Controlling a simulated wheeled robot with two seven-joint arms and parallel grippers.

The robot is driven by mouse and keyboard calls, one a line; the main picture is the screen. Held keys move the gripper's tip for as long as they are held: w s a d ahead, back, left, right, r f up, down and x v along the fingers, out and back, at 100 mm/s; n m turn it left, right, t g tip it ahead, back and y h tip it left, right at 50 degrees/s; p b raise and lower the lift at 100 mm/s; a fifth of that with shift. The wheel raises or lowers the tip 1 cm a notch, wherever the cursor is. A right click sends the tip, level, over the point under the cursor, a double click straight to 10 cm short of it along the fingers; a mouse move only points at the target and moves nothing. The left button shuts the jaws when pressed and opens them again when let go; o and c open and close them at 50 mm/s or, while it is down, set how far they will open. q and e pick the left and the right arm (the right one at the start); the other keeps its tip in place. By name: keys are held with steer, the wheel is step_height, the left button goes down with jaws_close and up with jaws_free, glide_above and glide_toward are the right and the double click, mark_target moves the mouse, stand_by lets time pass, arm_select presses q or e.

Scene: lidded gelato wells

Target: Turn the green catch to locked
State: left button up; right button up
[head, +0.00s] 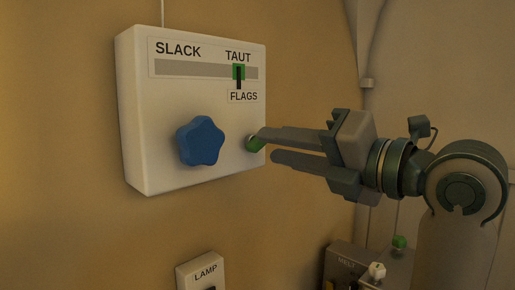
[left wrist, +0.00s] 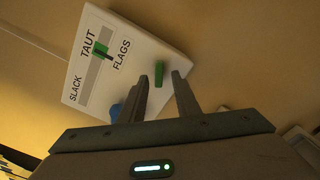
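The green catch (head: 255,142) is a small lever on the lower right of a white wall box (head: 150,120), right of a blue star-shaped knob (head: 200,141). In the left wrist view the catch (left wrist: 159,70) appears just beyond and between my fingertips. My left gripper (head: 267,144) is open, its two fingers apart and pointing at the catch from the right. The upper finger partly overlaps the catch in the head view; I cannot tell whether they touch. No locked marking is readable near the catch. My right gripper is not in view.
The box's slot carries a black pointer on a green mark (head: 239,72) under TAUT, above the label FLAGS. A small LAMP box (head: 203,272) is on the wall below. At lower right stand boxes with a green knob (head: 399,241) and a white knob (head: 377,270).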

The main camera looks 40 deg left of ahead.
mark_target(256, 142)
arm_select(q)
steer(key=shift+a, duration=1.35)
steer(key=shift+w, duration=0.1)
steer(key=shift+c, duration=0.2)
jaws_close()
steer(key=shift+m+p, duration=0.9)
steer(key=shift+m, duration=0.3)
steer(key=shift+o, duration=0.2)
jaws_free()
